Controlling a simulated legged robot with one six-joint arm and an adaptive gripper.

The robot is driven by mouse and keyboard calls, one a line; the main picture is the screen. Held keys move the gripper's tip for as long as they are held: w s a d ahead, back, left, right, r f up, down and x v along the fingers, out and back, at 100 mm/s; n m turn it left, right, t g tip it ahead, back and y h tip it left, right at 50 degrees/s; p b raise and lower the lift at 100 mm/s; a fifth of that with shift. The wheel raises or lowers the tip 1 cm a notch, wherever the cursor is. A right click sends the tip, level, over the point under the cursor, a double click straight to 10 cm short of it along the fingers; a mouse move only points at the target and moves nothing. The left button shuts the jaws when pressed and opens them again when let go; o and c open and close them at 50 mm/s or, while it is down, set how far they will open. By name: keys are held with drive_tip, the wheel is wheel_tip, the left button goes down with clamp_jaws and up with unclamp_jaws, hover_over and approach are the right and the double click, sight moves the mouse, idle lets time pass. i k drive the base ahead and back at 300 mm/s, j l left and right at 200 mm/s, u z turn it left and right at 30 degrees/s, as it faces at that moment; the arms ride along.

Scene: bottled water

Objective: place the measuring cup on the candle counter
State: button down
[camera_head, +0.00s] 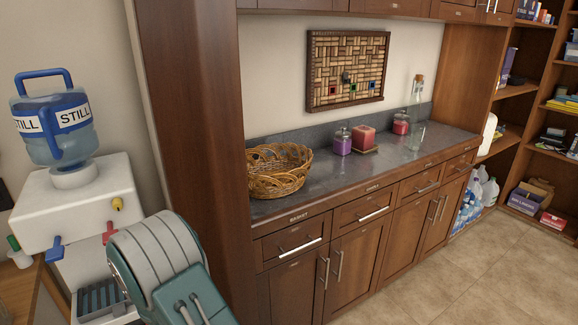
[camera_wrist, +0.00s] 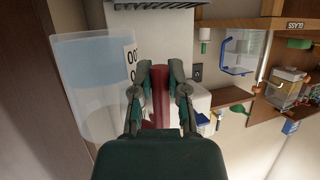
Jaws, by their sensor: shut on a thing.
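A translucent measuring cup (camera_wrist: 90,90) with dark markings fills the left of the wrist view. Its red handle (camera_wrist: 160,95) is between the dark green fingers of my gripper (camera_wrist: 161,82), which is shut on it. Cup and gripper are not visible in the head view. The grey counter (camera_head: 325,176) runs along the wall in the head view. On it stand a purple candle jar (camera_head: 342,144), a red candle (camera_head: 363,139) on a small base and a red candle jar (camera_head: 401,124) farther back.
A wicker basket (camera_head: 278,172) stands on the counter's left end. A clear bottle (camera_head: 415,135) stands right of the candles. A tall wooden panel (camera_head: 195,110) separates the counter from the white water dispenser (camera_head: 75,205). Bare counter shows between basket and candles. Tiled floor is clear in front.

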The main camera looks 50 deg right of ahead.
sight(353, 172)
drive_tip(key=k+z, duration=0.15)
drive_tip(key=z, duration=0.75)
drive_tip(key=l+z, duration=0.4)
drive_tip(key=i+l+z, duration=0.15)
drive_tip(key=z, duration=0.25)
drive_tip(key=i+l, duration=0.2)
drive_tip(key=l, duration=0.2)
drive_tip(key=i+l, duration=0.2)
drive_tip(key=l, duration=0.15)
drive_tip(key=i+l, duration=0.2)
drive_tip(key=l, duration=0.2)
